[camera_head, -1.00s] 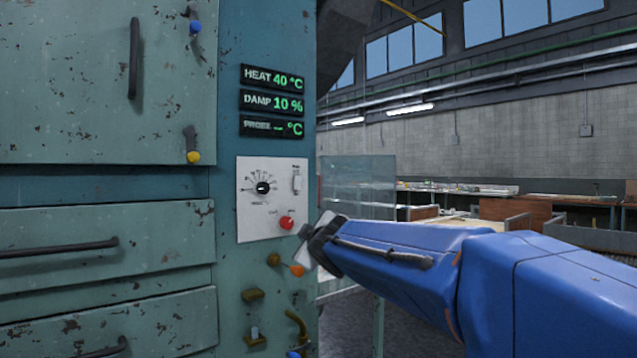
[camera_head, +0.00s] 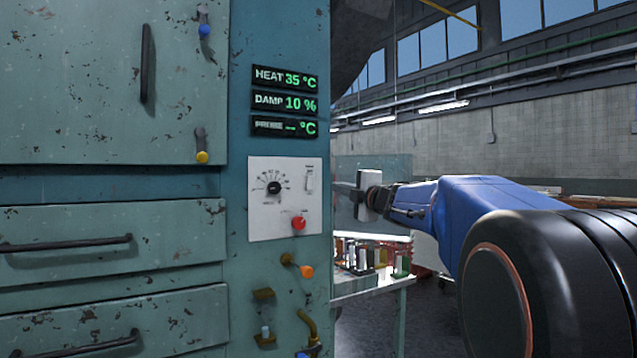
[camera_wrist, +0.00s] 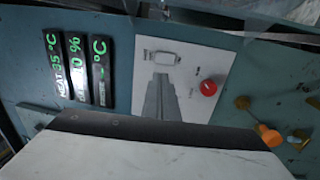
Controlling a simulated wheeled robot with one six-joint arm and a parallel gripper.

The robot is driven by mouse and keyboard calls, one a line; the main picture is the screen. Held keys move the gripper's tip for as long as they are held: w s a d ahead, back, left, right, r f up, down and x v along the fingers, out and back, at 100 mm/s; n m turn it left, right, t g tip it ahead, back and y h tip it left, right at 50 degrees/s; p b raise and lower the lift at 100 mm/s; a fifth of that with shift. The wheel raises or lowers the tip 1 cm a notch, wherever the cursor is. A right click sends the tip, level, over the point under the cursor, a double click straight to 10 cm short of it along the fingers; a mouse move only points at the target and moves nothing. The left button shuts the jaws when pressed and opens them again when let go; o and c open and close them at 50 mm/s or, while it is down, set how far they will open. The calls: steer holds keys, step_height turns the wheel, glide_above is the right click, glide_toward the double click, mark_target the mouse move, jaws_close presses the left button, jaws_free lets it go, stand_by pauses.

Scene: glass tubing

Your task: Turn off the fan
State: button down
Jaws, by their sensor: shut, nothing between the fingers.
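The white control panel (camera_head: 256,222) is on the teal cabinet front. It carries a black dial (camera_head: 274,188), a red knob (camera_head: 299,223) and a small pale switch (camera_head: 310,179) at its upper right. The switch also shows in the wrist view (camera_wrist: 161,57); its label is too small to read. No fan itself is in view. My gripper (camera_head: 362,190) is to the right of the panel in the head view. In the wrist view its shut, empty fingers (camera_wrist: 161,78) appear just below the switch, pointing toward it. Contact cannot be told. The fingers and gripper body hide the dial there.
Displays (camera_head: 285,102) above the panel read heat 35 °C and damp 10 %. An orange knob (camera_head: 307,272) and brass valves (camera_head: 264,295) stick out below the panel. A table with bottles (camera_head: 365,285) stands behind, right of the cabinet.

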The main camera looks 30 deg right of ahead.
mark_target(311, 179)
steer(key=shift+w, duration=0.15)
steer(key=w, duration=0.4)
steer(key=w+r, duration=0.1)
steer(key=w, duration=0.8)
steer(key=shift+w+a+r, duration=0.25)
steer(key=shift+w+r, duration=0.05)
steer(key=shift+r, duration=0.1)
